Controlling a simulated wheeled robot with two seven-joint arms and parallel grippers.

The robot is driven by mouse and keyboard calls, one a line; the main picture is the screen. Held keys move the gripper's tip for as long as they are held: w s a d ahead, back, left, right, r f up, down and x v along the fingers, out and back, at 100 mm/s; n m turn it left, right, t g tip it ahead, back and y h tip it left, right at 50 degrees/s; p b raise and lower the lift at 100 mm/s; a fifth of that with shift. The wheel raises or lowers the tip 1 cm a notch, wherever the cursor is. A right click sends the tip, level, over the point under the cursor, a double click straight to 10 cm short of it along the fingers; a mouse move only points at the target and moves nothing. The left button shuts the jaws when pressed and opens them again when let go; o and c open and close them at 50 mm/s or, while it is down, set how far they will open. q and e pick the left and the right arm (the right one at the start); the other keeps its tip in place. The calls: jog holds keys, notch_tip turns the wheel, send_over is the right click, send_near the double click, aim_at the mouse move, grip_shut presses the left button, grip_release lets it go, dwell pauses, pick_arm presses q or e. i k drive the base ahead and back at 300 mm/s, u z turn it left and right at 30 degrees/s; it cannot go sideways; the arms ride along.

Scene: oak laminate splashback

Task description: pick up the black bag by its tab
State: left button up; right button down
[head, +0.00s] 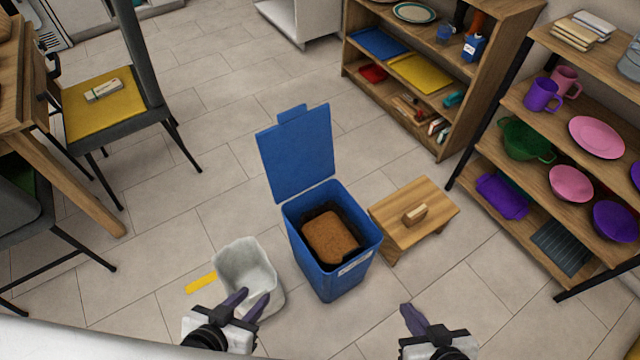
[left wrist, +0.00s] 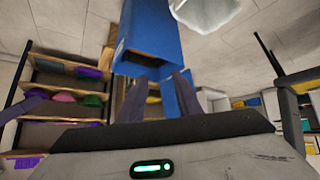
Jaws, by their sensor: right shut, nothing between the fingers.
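The black bag (head: 311,234) shows as a dark lining inside the open blue bin (head: 328,280). A brown block (head: 331,238) sits in it and covers much of it. I cannot make out the bag's tab. The bin's lid (head: 296,160) stands raised at the back. My left gripper (head: 250,303) is open and empty, in front of the pale bin and left of the blue bin. In the left wrist view its fingers (left wrist: 158,98) are apart, with the blue bin (left wrist: 150,25) beyond them. My right gripper (head: 408,318) is shut and empty, right of the blue bin.
A pale, empty bin (head: 250,270) stands left of the blue bin, near a yellow strip (head: 201,283) on the floor. A low wooden stool (head: 430,205) stands close at its right. Shelves (head: 560,170) stand further right, chairs and a table at left. Open floor lies behind.

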aim_at(327, 231)
jog(key=z, duration=1)
jog(key=k, duration=0.65)
jog(key=u, duration=0.75)
jog(key=i, duration=0.5)
jog(key=z, duration=1.7)
jog(key=i, duration=1.45)
jog(key=u, duration=3.2)
